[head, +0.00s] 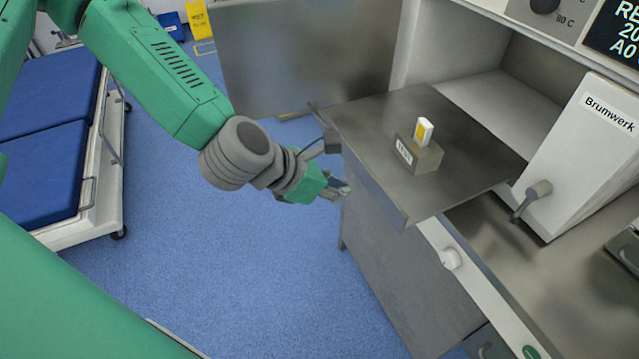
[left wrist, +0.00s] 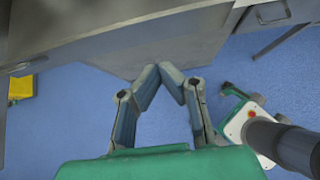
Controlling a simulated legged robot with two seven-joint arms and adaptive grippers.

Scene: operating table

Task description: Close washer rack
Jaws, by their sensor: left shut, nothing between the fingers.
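The washer rack (head: 375,115) is a flat grey metal tray with a downturned front edge. In the head view it sticks out of the open washer chamber (head: 500,100). A small metal block (head: 420,152) with a yellow-and-white piece (head: 424,131) stands on it. My left gripper (head: 343,192) is beside the rack's front edge, a little below its top surface. Its fingertips meet and hold nothing in the left wrist view (left wrist: 172,70). Grey metal (left wrist: 120,35) lies just beyond the fingertips there; I cannot tell whether they touch it. My right gripper is not in view.
A large steel panel (head: 300,50) stands upright behind the rack. A blue-padded trolley (head: 45,170) is at left. Blue floor (head: 230,270) is open between trolley and washer.

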